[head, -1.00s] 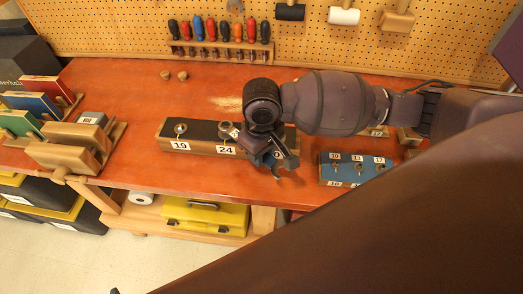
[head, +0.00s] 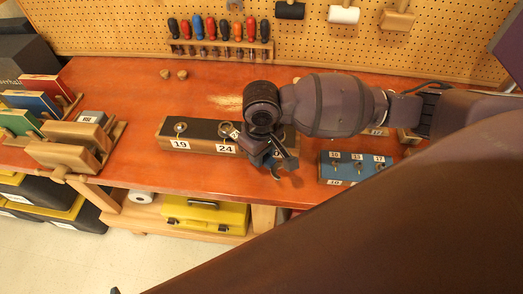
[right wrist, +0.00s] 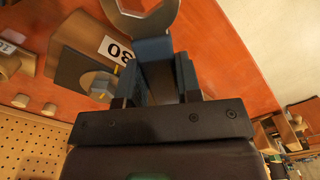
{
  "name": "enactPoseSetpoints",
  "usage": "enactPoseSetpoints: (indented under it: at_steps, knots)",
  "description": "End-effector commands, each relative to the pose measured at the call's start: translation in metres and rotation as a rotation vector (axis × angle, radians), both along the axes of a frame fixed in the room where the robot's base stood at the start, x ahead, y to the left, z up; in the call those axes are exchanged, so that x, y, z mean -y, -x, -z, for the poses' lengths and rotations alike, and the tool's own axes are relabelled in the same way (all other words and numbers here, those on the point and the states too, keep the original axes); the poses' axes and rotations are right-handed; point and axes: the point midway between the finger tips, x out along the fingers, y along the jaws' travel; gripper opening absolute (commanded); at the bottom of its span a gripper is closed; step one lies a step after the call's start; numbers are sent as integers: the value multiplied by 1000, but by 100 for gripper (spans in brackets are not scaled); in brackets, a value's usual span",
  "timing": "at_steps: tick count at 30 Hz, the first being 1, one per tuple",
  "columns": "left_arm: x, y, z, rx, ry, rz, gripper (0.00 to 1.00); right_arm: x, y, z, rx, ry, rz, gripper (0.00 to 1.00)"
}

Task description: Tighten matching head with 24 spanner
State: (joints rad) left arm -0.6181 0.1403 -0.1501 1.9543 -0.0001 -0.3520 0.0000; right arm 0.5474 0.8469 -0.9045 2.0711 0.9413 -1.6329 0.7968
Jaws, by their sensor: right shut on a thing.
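The long dark-topped wooden block (head: 203,146) lies on the red bench. My right gripper (head: 272,151) is over the block's right end, shut on a grey open-ended spanner (right wrist: 150,15). The spanner's open jaw sticks out beyond the fingers. In the right wrist view a hex head (right wrist: 103,86) with label 30 is beside the gripper, apart from the jaw. The spanner's size mark cannot be read.
A blue holder (head: 350,171) with several numbered pieces stands right of the block. Wooden racks (head: 72,148) with boxes are at the left. A screwdriver rack (head: 220,47) hangs on the pegboard behind.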

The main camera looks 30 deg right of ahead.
Motion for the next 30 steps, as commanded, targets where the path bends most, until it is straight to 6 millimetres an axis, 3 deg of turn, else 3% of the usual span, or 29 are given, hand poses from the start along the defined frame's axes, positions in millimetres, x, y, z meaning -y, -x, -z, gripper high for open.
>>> enactPoseSetpoints:
  at_steps: [30]
  knots:
    - [0,0,0,-1,0,0,43,0,0,10,-1,0,-1,0]
